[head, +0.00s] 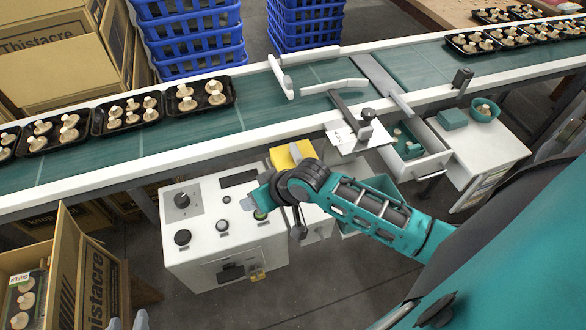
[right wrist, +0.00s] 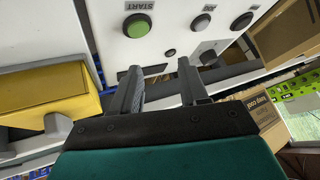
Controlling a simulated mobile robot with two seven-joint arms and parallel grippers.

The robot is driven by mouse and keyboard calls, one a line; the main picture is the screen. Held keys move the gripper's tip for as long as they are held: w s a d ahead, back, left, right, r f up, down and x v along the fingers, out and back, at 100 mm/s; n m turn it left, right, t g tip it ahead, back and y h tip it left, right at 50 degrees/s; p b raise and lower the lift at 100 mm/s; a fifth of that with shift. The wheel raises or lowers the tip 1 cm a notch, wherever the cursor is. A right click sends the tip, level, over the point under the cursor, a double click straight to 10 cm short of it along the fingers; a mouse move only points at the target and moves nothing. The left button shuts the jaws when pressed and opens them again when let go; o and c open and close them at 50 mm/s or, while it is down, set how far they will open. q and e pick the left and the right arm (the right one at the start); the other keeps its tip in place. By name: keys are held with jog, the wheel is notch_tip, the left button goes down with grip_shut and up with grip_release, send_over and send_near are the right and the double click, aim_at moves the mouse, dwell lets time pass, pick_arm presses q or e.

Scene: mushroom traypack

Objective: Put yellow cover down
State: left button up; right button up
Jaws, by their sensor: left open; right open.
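The yellow cover (head: 288,154) is at the back right of the white control box (head: 215,255), partly hidden behind my right wrist in the head view. In the right wrist view, the yellow cover (right wrist: 45,95) is at the left, beside the fingers and apart from them. My right gripper (right wrist: 160,85) is open and empty. It points at the box's panel near the green START button (right wrist: 138,25). In the head view, my right gripper (head: 260,197) is over the panel, its fingertips mostly hidden. My left gripper (head: 128,320) shows only its two fingertips, apart, at the bottom edge.
A conveyor (head: 185,137) with packed mushroom trays runs behind the box. An open drawer (head: 425,165) and a white cabinet (head: 490,150) stand to the right. Cardboard boxes (head: 100,270) stand at the lower left. Blue crates (head: 195,45) are behind the conveyor.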

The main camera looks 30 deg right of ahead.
jog(key=s+d+f+n+t+h, duration=0.1)
jog(key=s+t, duration=0.3)
jog(key=s, duration=0.7)
jog(key=shift+d+h, duration=0.4)
jog(key=shift+d, duration=0.3)
jog(key=shift+d, duration=0.1)
